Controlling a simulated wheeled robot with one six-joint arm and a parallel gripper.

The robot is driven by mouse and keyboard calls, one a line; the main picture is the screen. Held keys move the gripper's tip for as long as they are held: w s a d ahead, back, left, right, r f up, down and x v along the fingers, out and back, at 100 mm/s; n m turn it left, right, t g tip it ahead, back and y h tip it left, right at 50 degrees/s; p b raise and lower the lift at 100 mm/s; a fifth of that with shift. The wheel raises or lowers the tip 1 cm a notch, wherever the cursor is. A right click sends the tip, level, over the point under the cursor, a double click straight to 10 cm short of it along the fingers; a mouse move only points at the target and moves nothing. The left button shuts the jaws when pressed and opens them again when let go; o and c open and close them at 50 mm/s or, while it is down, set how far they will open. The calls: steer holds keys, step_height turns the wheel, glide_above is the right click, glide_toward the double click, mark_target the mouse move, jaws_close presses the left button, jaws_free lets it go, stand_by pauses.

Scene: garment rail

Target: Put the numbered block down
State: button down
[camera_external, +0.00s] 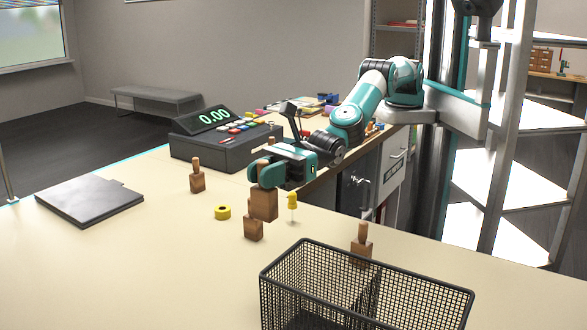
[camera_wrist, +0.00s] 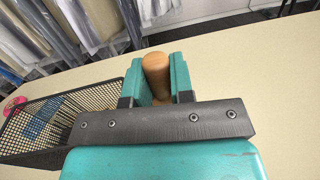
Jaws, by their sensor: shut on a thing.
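My gripper (camera_external: 264,176) is shut on the peg handle of a brown wooden block (camera_external: 263,205) in the external view. The block hangs upright below the fingers; whether its underside touches the counter cannot be told. In the wrist view the rounded wooden peg (camera_wrist: 156,72) stands between the two teal fingers of my gripper (camera_wrist: 158,82), and the block's body is hidden. No number is readable on it. A smaller wooden block (camera_external: 253,229) stands just in front of the held one, partly overlapping it in the picture.
More pegged blocks stand at the left (camera_external: 197,181) and behind the wire basket (camera_external: 361,247). The black wire basket (camera_external: 368,275) is at front right. A yellow ring (camera_external: 222,212) and yellow pin (camera_external: 292,203) are close by. A dark folder (camera_external: 90,201) lies left. The front-left counter is clear.

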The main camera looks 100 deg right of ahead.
step_height(320, 180, down, 19)
steer(key=b, duration=1.7)
steer(key=shift+b, duration=0.4)
steer(key=shift+r, duration=0.2)
steer(key=shift+f, duration=0.15)
steer(key=c, duration=1.4)
jaws_free()
steer(key=o, duration=0.4)
